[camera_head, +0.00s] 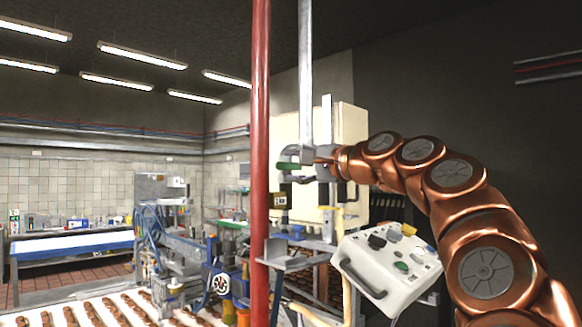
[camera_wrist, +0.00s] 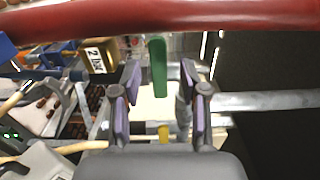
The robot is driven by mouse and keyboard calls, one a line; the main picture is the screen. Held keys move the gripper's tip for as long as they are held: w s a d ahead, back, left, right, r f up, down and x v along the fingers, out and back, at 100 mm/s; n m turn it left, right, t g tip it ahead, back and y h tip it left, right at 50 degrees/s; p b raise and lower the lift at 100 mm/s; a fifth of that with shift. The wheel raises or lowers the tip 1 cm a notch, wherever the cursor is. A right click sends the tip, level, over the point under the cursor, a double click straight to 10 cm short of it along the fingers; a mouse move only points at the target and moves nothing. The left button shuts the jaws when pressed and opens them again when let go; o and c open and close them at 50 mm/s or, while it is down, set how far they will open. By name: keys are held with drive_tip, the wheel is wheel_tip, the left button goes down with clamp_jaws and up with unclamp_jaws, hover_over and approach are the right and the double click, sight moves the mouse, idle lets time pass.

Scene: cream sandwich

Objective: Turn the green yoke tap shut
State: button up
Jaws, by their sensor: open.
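The green yoke tap (camera_head: 287,166) shows as a short green handle just right of the red pipe in the head view. In the wrist view the green handle (camera_wrist: 158,66) is upright, ahead of and roughly centred between my fingers. My gripper (camera_wrist: 158,92) is open, with one purple-padded finger on each side and a gap between each finger and the handle. In the head view my gripper (camera_head: 305,160) is at the handle's right, partly mixed with grey parts behind it. The tap's body is not clearly visible.
A red vertical pipe (camera_head: 260,120) stands close by; it crosses the top of the wrist view (camera_wrist: 170,14). A grey pipe (camera_head: 305,70) hangs above my gripper. A white control box (camera_head: 390,265) is below my arm. A yellow tag block (camera_wrist: 100,55) sits left of the handle.

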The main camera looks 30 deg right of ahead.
drive_tip(key=v, duration=1)
drive_tip(key=shift+s, duration=0.25)
drive_tip(key=shift+d, duration=0.1)
drive_tip(key=w+a+f+n+g+y, duration=0.25)
drive_tip(key=a+f+n+g, duration=0.25)
drive_tip(key=a+f, duration=0.85)
drive_tip(key=s+a+f+n+g+h+b, duration=0.1)
drive_tip(key=a+f+n+g, duration=0.1)
drive_tip(key=a+f, duration=0.45)
drive_tip(key=s+a+f+n+g+h, duration=0.1)
drive_tip(key=s+a+f+n+g, duration=0.15)
drive_tip(key=a+f, duration=0.4)
drive_tip(key=s+f+n+g+h, duration=0.15)
drive_tip(key=s+f, duration=0.25)
drive_tip(key=f, duration=0.5)
drive_tip(key=s+f+n+g, duration=0.2)
drive_tip(key=s+f+g, duration=0.15)
drive_tip(key=f, duration=0.55)
drive_tip(key=s+d+f+n+g+h, duration=0.2)
drive_tip(key=s+f+g, duration=0.3)
drive_tip(key=s+f, duration=0.8)
drive_tip(key=s+d+h+b, duration=0.1)
drive_tip(key=s, duration=0.1)
drive_tip(key=shift+s+f+n, duration=0.2)
drive_tip(key=shift+s+n, duration=0.1)
drive_tip(key=shift+s, duration=0.1)
